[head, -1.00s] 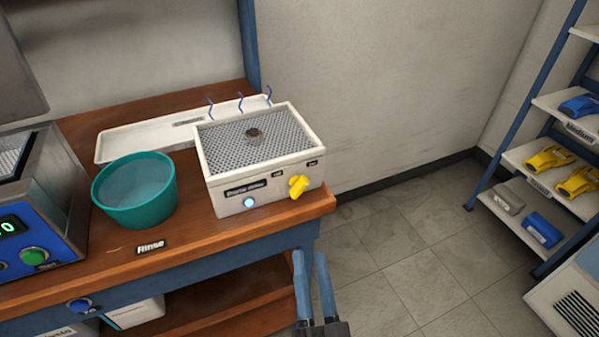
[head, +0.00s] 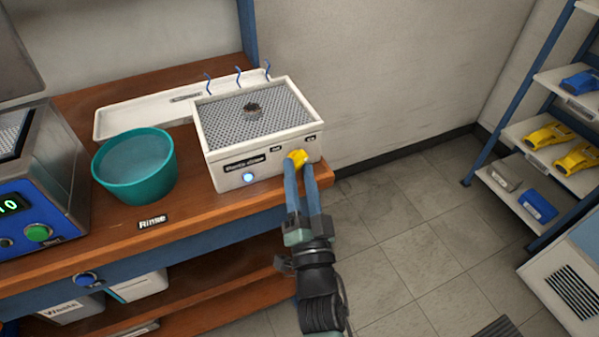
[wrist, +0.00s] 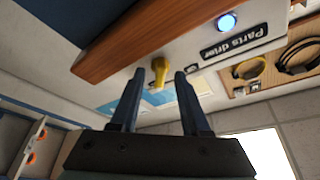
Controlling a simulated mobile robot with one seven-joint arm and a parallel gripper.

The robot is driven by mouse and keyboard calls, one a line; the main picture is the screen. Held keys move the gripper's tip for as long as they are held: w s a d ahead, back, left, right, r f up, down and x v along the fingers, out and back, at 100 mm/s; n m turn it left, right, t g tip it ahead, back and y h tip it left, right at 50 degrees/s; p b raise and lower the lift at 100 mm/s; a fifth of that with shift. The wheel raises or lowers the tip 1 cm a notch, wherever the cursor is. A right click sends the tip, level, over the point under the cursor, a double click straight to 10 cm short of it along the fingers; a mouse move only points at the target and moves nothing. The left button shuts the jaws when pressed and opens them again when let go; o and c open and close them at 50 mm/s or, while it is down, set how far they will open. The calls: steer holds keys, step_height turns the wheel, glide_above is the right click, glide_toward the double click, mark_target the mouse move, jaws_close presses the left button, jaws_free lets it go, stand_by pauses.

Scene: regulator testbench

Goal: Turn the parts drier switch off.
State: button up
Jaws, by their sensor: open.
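The parts drier (head: 230,178) is a white box with a perforated metal top, at the right end of the wooden bench. Its yellow switch knob (head: 297,156) is on the front face at the right, and a round blue light (head: 248,177) glows left of it. My gripper (head: 300,172) is open in front of the knob, its fingers pointing at it and covering its lower part. In the wrist view the knob (wrist: 158,90) appears between the two open fingers (wrist: 160,75). I cannot tell whether either finger touches it. The "Parts drier" label (wrist: 234,41) also shows there.
A small dark part (head: 252,109) lies on the drier's mesh top. A teal rinse bowl (head: 135,182) stands left of the drier, in front of a white tray (head: 150,118). Blue hooks rise behind the drier. The floor right of the bench is clear up to the shelf rack (head: 500,140).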

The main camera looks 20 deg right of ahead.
steer(key=shift+w, duration=0.1)
steer(key=shift+c, duration=0.3)
jaws_close()
steer(key=shift+n+p, duration=0.3)
steer(key=shift+n, duration=0.2)
steer(key=n+y, duration=0.1)
steer(key=n, duration=0.1)
steer(key=n+t+y+p, duration=0.1)
steer(key=n, duration=0.1)
steer(key=shift+d, duration=0.2)
steer(key=shift+d+n+g+y, duration=0.25)
steer(key=shift+n+y, duration=1.25)
steer(key=shift+n, duration=1.45)
steer(key=shift+d+n+g+y, duration=0.15)
steer(key=shift+n+y, duration=1.35)
steer(key=shift+n, duration=1.5)
steer(key=shift+d+n+g+y, duration=0.15)
steer(key=shift+n+g+y, duration=0.15)
steer(key=shift+n+y, duration=1.95)
steer(key=shift+n+h, duration=0.75)
steer(key=shift+n, duration=0.15)
